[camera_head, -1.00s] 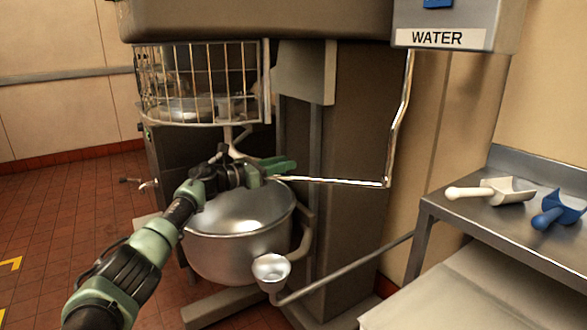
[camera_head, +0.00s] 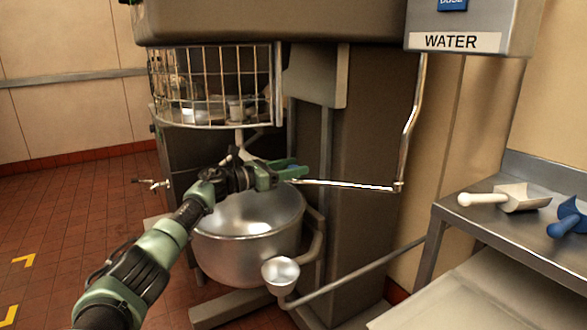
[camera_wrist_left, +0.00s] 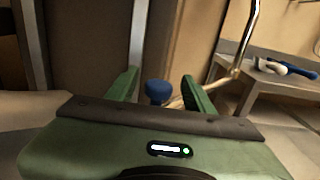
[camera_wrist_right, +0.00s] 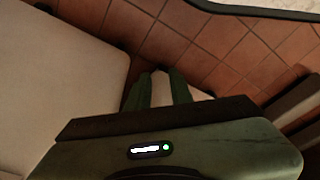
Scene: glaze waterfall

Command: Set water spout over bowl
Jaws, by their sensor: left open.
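The water spout (camera_head: 345,184) is a thin metal pipe. It comes down from the box labelled WATER (camera_head: 462,41), bends at an elbow and runs left to my left gripper. The steel bowl (camera_head: 250,232) stands under the mixer, below that gripper. My left gripper (camera_head: 298,174) is open at the spout's free end, above the bowl's right rim. In the left wrist view a blue tip (camera_wrist_left: 158,92) shows between the parted fingers; contact cannot be told. My right gripper (camera_wrist_right: 160,78) shows only in its wrist view, fingers slightly parted, with a pale surface seen between them.
A wire guard (camera_head: 215,88) hangs above the bowl. A small metal cup (camera_head: 281,271) sits at the bowl's front right. Open tiled floor (camera_head: 60,215) lies at left.

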